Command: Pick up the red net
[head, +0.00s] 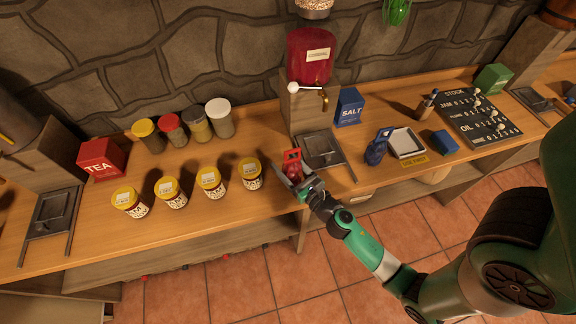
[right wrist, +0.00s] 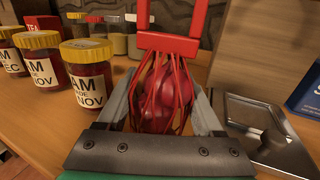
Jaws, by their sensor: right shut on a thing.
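The red net (right wrist: 165,100) is a mesh bag with round red contents and a red handle loop at its top. In the right wrist view it stands upright between the two fingers of my right gripper (right wrist: 165,112), which are shut on it. In the head view the red net (head: 292,163) is at the counter's front edge, right of the jam jars, with my right gripper (head: 296,178) around its lower part. I cannot tell whether its base touches the counter. My left gripper is not in view.
Several yellow-lidded jam jars (head: 170,192) stand just left of the net. A dark metal plate (head: 322,149) lies to its right, with a blue salt box (head: 348,107) behind. A red drink dispenser (head: 310,56) stands behind. A blue net (head: 377,148) and white tray (head: 406,142) are further right.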

